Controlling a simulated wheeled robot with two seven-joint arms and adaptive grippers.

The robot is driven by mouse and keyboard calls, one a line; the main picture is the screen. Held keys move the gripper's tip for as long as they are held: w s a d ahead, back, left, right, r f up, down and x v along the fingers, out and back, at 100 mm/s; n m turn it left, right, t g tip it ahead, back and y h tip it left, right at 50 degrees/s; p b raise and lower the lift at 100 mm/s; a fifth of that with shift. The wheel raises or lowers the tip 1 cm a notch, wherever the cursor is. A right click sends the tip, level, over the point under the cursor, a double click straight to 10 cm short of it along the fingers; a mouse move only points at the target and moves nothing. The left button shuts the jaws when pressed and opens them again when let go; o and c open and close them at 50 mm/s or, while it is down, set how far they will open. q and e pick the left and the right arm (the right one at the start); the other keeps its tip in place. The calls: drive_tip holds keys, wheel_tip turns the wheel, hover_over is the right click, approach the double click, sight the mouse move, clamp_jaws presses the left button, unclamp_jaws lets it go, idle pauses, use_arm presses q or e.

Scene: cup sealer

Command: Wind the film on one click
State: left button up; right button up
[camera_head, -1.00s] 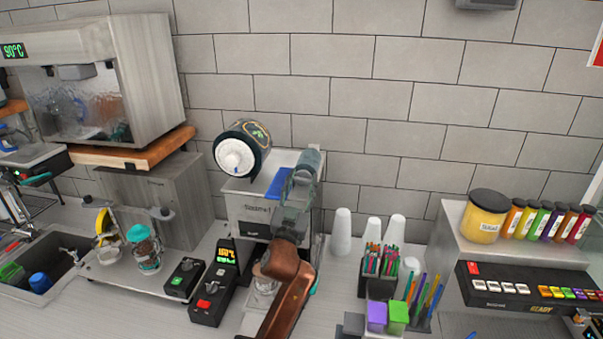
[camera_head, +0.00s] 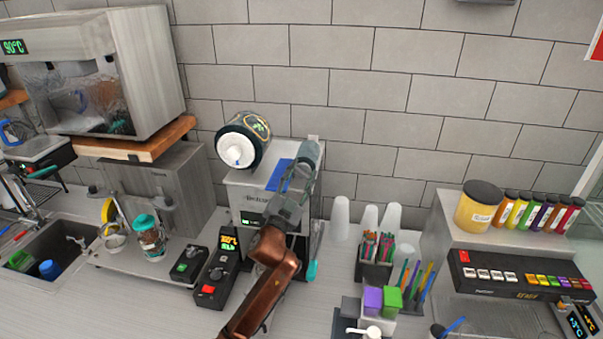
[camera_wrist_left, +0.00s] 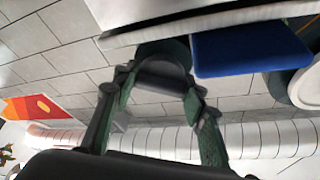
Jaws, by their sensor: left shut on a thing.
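The cup sealer (camera_head: 248,193) is a grey box standing against the tiled wall. A film roll (camera_head: 243,148) with a white hub and a dark printed wrap sits on its upper left. A blue pad (camera_head: 279,176) lies on its top and also shows in the wrist view (camera_wrist_left: 248,52). My left gripper (camera_head: 303,170) is at the sealer's top right, beside the pad. In the wrist view its fingers (camera_wrist_left: 160,88) close around a dark cylindrical roller (camera_wrist_left: 163,68) at the sealer's edge. My arm hides part of the sealer's front. My right gripper is not in view.
A black control box (camera_head: 214,279) and a smaller one (camera_head: 188,264) stand front left of the sealer. White cup stacks (camera_head: 341,218) and straw holders (camera_head: 376,255) stand close on its right. The counter between the control boxes and my arm is partly clear.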

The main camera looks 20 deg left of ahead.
use_arm(q)
drive_tip(key=shift+f, duration=0.2)
drive_tip(key=o, duration=0.8)
drive_tip(key=shift+o, duration=0.5)
drive_tip(key=shift+r, duration=0.1)
drive_tip(key=v, duration=1.2)
drive_tip(key=shift+a, duration=0.1)
